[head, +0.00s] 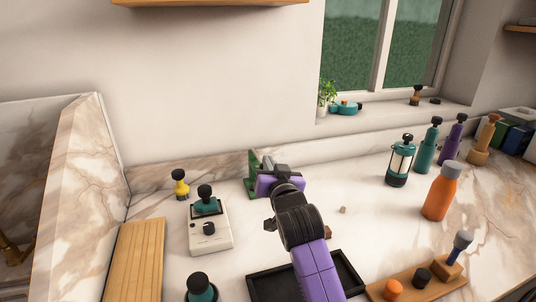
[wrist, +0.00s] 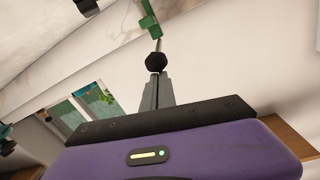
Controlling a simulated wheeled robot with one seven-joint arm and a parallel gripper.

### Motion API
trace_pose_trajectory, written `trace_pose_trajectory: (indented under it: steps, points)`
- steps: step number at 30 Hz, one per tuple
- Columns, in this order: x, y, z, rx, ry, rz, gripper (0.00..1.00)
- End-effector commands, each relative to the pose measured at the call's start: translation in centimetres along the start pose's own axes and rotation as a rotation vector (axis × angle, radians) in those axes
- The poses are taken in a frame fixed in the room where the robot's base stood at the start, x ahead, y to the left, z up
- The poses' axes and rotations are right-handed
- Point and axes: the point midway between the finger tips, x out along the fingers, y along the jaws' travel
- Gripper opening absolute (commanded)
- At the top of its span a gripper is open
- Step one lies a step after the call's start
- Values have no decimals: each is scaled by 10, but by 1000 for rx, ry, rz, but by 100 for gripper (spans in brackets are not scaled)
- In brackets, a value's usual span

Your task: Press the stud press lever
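The stud press is a green stand (head: 254,163) behind my gripper in the head view, which hides much of it. In the wrist view its green frame (wrist: 150,25) is at the top. A thin metal lever (wrist: 158,45) with a round black knob (wrist: 155,62) comes down from it. My gripper (wrist: 156,78) has its grey fingers together, with nothing seen between them. The fingertips point at the knob and look very close to it; I cannot tell whether they touch. In the head view the purple gripper body (head: 278,183) is in front of the press.
A wooden board (head: 135,260) lies at the left. A black tray (head: 270,286) lies under my arm. An orange bottle (head: 440,195) and other bottles stand at the right.

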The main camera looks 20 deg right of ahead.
Motion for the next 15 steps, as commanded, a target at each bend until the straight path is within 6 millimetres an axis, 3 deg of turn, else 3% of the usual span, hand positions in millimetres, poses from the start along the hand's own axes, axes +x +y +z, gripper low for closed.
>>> trace_pose_trajectory:
  steps: [5, 7, 15]
  points:
    - [6, -4, -38, 1, 2, 1, 0]
    - [-6, -2, -24, 0, -3, 0, 0]
    - [-61, 1, -13, 0, 0, 0, 0]
